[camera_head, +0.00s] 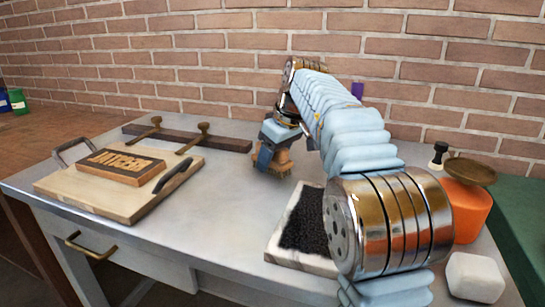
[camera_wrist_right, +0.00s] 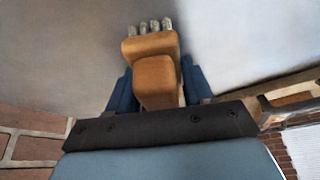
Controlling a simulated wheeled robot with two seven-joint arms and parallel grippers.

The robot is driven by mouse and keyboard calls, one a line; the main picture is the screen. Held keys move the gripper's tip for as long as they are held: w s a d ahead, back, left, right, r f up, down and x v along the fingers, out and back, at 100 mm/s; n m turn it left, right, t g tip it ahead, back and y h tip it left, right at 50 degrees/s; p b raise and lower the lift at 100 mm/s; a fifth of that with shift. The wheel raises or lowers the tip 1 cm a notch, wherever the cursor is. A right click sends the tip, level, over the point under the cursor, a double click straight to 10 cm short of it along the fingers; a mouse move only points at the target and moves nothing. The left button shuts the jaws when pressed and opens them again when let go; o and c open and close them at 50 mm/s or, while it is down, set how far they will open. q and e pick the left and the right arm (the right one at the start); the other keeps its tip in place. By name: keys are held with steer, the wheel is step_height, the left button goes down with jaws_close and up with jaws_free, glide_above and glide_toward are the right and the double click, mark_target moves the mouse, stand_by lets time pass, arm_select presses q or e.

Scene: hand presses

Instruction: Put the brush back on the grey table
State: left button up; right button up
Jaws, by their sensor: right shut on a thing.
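My right gripper (camera_head: 270,157) is shut on the brush (camera_head: 281,163), a brown wooden block with short bristles on its lower side. In the right wrist view, the brush (camera_wrist_right: 153,75) sits between the two blue fingers (camera_wrist_right: 154,88), with pale bristle tufts at its far end. The gripper is over the middle of the grey table (camera_head: 200,205), right of the wooden board. Whether the bristles touch the table top or hang just above it, I cannot tell. My left gripper is not in view.
A wooden board (camera_head: 75,196) with dark handles carries a lettered block (camera_head: 121,166) at the left. A dark rail (camera_head: 222,142) with two knobs lies behind. A framed black pad (camera_head: 303,225), an orange object (camera_head: 467,210) and a white block (camera_head: 475,277) are to the right. The table centre is clear.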

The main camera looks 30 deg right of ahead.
steer(key=o, duration=1)
steer(key=shift+r, duration=0.2)
steer(key=p+v, duration=0.3)
steer(key=v, duration=0.9)
